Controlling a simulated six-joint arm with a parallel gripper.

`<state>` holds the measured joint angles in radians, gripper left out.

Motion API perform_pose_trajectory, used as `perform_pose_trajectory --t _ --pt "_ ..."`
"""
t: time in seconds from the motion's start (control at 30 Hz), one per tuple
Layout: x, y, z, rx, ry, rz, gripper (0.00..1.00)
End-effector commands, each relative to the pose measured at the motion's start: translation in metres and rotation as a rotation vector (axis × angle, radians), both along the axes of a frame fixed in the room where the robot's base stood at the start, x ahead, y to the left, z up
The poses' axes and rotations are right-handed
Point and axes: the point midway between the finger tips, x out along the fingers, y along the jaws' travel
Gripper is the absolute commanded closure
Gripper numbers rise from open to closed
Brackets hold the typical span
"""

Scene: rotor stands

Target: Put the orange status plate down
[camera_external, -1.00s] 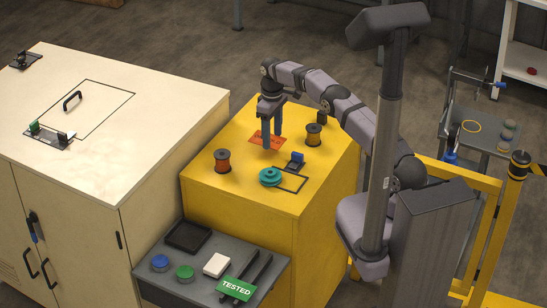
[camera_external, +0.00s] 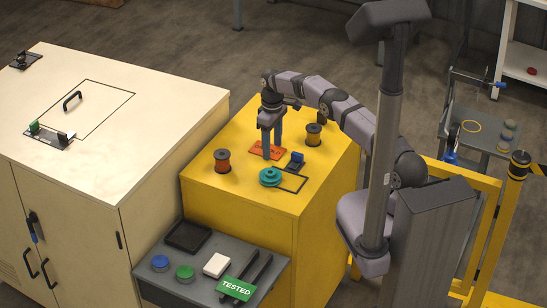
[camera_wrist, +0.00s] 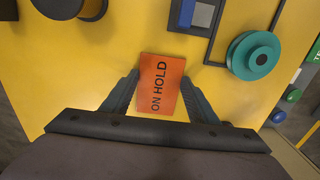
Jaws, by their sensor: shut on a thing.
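The orange status plate (camera_external: 256,151) is a flat rectangle lettered "ON HOLD", at the yellow cabinet's top (camera_external: 217,190). In the wrist view the plate (camera_wrist: 161,68) lies between my two finger tips. My gripper (camera_external: 271,155) points down and is shut on the plate, with one finger at each long side. The plate is level and at or very close to the yellow top; I cannot tell for sure whether it touches. Part of it is hidden behind my fingers in the external view.
Two copper spools (camera_external: 222,161) (camera_external: 313,136) stand left and right of the plate. A teal round part (camera_external: 270,178), a blue block on a dark base (camera_external: 296,161) and a black outline (camera_external: 293,184) lie in front. A green TESTED plate (camera_external: 237,288) rests on the lower grey shelf.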

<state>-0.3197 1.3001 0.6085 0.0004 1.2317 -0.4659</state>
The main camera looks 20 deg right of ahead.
Motion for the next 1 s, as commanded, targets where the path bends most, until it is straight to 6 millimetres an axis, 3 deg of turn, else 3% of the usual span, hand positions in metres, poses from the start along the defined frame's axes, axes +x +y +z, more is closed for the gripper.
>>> perform_pose_trajectory --t 0.03,0.1,0.57,0.77,1.0 --pt "0.000 0.000 -0.001 0.000 0.000 0.000 0.41" --pt "0.000 0.000 -0.001 0.000 0.000 0.000 0.27" --pt "0.000 0.000 0.005 0.000 0.000 0.000 0.27" --pt "0.001 0.000 0.030 0.001 -0.004 0.000 0.27" --pt "0.001 0.000 0.076 0.001 -0.004 0.000 0.27"
